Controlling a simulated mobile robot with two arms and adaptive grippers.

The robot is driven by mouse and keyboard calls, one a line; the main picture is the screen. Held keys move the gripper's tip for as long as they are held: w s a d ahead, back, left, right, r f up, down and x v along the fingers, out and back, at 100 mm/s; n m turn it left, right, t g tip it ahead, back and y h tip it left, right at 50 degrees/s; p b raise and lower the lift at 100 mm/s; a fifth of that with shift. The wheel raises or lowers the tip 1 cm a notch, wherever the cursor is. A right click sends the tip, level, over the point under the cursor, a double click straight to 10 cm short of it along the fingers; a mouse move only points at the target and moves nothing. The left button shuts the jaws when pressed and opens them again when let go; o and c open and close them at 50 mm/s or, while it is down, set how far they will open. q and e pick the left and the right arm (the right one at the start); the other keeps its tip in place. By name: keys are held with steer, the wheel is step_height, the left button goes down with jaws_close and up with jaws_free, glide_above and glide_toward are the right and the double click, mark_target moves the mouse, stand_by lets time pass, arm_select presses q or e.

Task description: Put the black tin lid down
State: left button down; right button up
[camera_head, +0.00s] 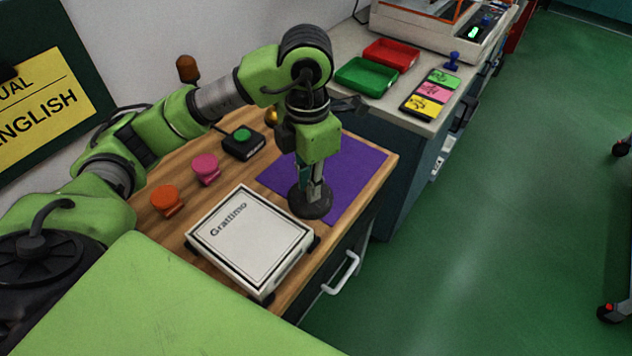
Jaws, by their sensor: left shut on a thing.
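My left gripper (312,190) points straight down over the front part of the purple mat (357,170). It is shut on the black tin lid (312,205), a dark round disc with its grip at the top. The lid overlaps the mat's front left edge in this view. I cannot tell whether it touches the surface or hangs just above it. My right gripper is not in view.
On the wooden top stand an orange knob (166,199), a pink knob (205,168) and a black box with a green button (243,142). Beyond are red (391,54) and green (366,76) trays. The mat's right side is clear.

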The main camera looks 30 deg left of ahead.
arm_select(q)
steer(key=w+a+f, duration=0.1)
steer(key=w+f, duration=0.1)
steer(key=w, duration=0.1)
steer(key=w+a+f+p, duration=0.1)
steer(key=w+f, duration=0.2)
steer(key=w+a+f+p, duration=0.1)
steer(key=w+a+f, duration=0.1)
steer(key=w+f, duration=0.1)
steer(key=shift+w+a, duration=0.1)
steer(key=shift+w, duration=0.45)
steer(key=shift+w+a+f, duration=0.25)
steer(key=shift+w+f, duration=0.25)
steer(key=shift+f, duration=0.15)
step_height(320, 180, down, 2)
steer(key=shift+s+d+f+p, duration=0.1)
steer(key=shift+f+p, duration=0.05)
steer(key=shift+p, duration=0.6)
steer(key=shift+f, duration=0.3)
steer(key=shift+f, duration=0.1)
steer(key=shift+f+b, duration=0.15)
steer(key=shift+b, duration=0.2)
steer(key=c, duration=2)
jaws_free()
